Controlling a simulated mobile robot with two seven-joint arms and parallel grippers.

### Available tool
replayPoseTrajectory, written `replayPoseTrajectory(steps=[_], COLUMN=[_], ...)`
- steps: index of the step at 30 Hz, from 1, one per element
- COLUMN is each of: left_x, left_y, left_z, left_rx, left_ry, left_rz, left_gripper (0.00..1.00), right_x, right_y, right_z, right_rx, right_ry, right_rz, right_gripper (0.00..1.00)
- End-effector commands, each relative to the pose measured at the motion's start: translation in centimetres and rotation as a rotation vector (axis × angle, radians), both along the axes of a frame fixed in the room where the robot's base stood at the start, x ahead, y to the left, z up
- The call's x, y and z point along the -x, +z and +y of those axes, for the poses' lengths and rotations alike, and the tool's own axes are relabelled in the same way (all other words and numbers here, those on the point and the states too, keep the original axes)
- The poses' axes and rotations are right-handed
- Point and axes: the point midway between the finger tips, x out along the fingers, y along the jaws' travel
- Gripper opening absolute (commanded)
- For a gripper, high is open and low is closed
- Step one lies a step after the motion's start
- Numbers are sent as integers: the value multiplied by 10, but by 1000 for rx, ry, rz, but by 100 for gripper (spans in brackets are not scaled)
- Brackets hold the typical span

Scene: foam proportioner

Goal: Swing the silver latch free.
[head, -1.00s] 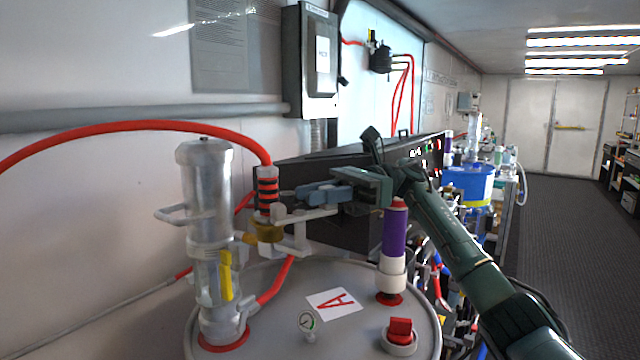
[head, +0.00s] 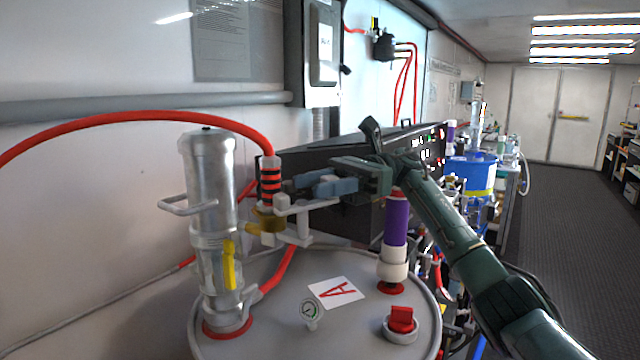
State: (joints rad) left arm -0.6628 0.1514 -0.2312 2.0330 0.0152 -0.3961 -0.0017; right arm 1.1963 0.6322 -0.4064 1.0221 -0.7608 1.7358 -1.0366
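A brass-coloured coupling (head: 267,219) sits under the red-and-black banded hose end (head: 269,180), beside the upright metal pump cylinder (head: 211,185). Pale silver lever arms (head: 299,233) stick out to the right of the coupling; I take these to be the silver latch, though which piece it is is hard to tell. My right gripper (head: 299,187) comes in from the right, with its blue-grey fingers just right of the banded hose end and just above the arms. Whether the fingers touch or grip a lever is unclear. My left gripper is out of view.
A red hose (head: 130,117) arches left. A dark control panel (head: 345,160) stands behind.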

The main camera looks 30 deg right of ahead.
Motion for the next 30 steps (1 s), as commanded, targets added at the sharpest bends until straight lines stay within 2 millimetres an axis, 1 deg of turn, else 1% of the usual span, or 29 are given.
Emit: replayPoseTrajectory(steps=[5, 8, 12, 18, 24, 30], left_x=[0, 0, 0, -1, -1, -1], left_y=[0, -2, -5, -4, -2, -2], left_z=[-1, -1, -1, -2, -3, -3], left_rx=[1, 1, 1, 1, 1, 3], left_ry=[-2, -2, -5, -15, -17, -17], left_rz=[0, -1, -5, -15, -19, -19], left_gripper=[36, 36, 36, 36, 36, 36], right_x=[0, -1, -4, -8, -11, -11], right_y=[0, 0, -1, 1, 1, 0], right_z=[-1, -6, -24, -53, -69, -74], right_rx=[-1, -1, -2, -3, -1, -1], right_ry=[-1, -3, -4, -3, -2, 0], right_rz=[0, 0, 0, 0, 0, 0], right_gripper=[44, 44, 44, 44, 44, 44])
